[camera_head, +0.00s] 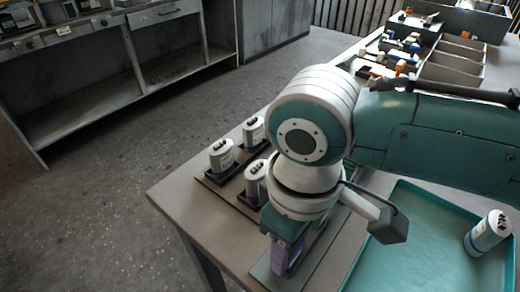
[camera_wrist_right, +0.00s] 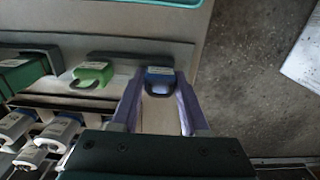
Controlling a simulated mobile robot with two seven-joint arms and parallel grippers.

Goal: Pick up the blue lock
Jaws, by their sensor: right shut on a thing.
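The blue lock (camera_wrist_right: 160,72) shows in the right wrist view, a small body with a blue top and a dark loop facing the gripper. It sits between the fingertips of my right gripper (camera_wrist_right: 160,84), whose two purple fingers are shut on it. A dark bar lies right beside or behind the lock; I cannot tell whether the lock still touches it. In the head view my right gripper (camera_head: 284,262) points down over the near part of the table, and the lock is hidden there. My left gripper is not in view.
White canisters (camera_head: 221,155) stand in dark holders on the table. A teal tray (camera_head: 418,262) holds another canister (camera_head: 487,233). Grey bins stand farther back.

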